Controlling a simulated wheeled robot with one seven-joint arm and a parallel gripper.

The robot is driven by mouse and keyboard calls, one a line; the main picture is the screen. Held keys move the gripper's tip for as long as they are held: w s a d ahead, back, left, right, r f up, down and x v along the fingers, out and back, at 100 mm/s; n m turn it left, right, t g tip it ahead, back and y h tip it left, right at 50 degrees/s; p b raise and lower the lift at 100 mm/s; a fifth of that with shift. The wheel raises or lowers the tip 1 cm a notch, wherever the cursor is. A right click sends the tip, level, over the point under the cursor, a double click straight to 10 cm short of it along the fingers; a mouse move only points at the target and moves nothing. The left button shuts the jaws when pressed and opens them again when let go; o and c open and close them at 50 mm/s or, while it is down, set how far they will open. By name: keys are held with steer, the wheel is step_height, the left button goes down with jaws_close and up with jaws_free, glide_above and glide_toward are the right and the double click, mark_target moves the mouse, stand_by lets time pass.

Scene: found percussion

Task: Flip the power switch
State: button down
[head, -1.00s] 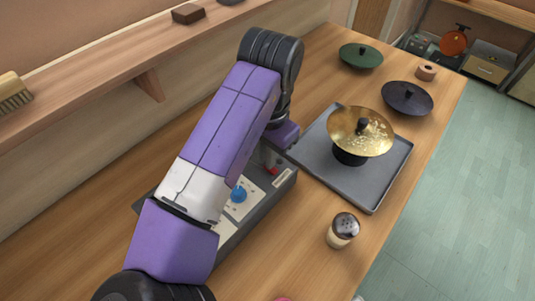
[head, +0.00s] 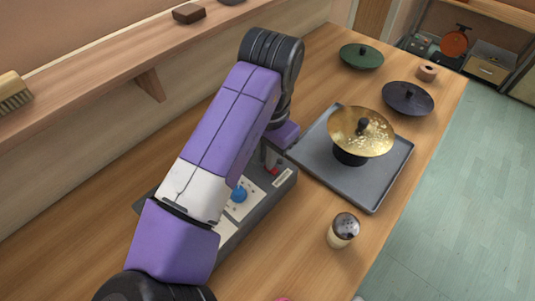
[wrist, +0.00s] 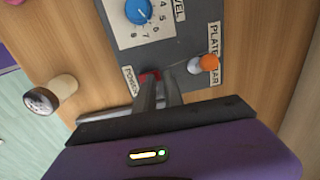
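The grey control box (head: 255,212) sits on the bench, partly hidden under my arm. Its red power switch (head: 273,170) shows at the box's far end, right by my fingertips. In the wrist view the red switch (wrist: 150,75) lies at the tips of my gripper (wrist: 158,82), beside a partly covered label that seems to read POWER. My gripper's fingers are close together, with nothing visible between them. They partly hide the switch, so I cannot tell its position or whether they touch it.
A blue dial (wrist: 138,10) and an orange-tipped lever (wrist: 205,63) by a PLATE label are on the same box. A grey plate (head: 377,190) bears a brass cymbal (head: 345,125). A shaker (head: 343,230) stands at the front. A wall shelf (head: 110,65) runs along the left.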

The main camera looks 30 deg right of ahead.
steer(key=shift+s+d+f, duration=0.15)
steer(key=shift+s+f, duration=0.1)
steer(key=shift+f, duration=0.5)
steer(key=shift+s+d+p, duration=0.2)
steer(key=shift+s+p, duration=0.1)
steer(key=shift+s, duration=0.35)
steer(key=shift+r+p, duration=0.45)
steer(key=shift+p, duration=0.05)
step_height(320, 180, up, 15)
steer(key=p, duration=0.2)
steer(key=shift+w+a+f+p, duration=0.2)
steer(key=shift+w+p, duration=0.1)
steer(key=shift+p, duration=0.1)
steer(key=shift+d, duration=0.15)
